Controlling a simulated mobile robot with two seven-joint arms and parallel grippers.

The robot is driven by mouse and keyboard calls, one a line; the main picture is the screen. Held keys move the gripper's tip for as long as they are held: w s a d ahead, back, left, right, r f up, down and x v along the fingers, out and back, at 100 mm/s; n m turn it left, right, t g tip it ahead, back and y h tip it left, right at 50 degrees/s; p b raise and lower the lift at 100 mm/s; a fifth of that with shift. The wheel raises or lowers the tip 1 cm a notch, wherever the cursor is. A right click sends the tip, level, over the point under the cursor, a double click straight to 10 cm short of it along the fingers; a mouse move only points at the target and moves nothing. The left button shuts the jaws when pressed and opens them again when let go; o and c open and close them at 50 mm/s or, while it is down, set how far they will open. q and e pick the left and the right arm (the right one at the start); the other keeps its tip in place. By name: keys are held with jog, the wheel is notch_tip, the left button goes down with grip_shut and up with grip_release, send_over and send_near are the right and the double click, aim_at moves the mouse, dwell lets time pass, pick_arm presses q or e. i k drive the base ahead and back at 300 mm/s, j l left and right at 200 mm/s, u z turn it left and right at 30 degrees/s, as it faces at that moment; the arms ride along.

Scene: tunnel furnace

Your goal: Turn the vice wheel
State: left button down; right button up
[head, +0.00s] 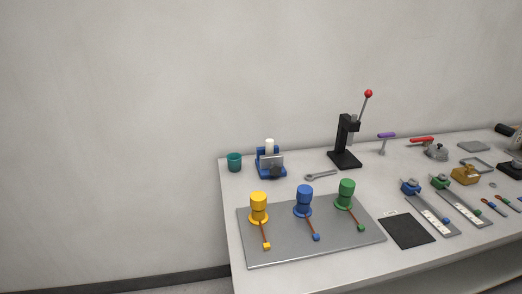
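A small blue vice (268,163) stands on the table towards its back left corner. A white cylindrical piece (270,146) stands upright at its top, seemingly between the jaws. A grey plate is on its front side, with a dark round part (276,171) low on that face that may be the wheel; it is too small to tell. Neither of my grippers is in the head view.
A teal cup (234,162) stands just left of the vice, and a wrench (320,175) lies to its right. A grey board (290,250) with yellow, blue and green posts lies in front. A black lever press (345,145) stands at the back. Several tools fill the right side.

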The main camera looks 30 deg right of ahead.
aim_at(275, 170)
jog(key=l+z, duration=0.15)
jog(key=z, duration=0.8)
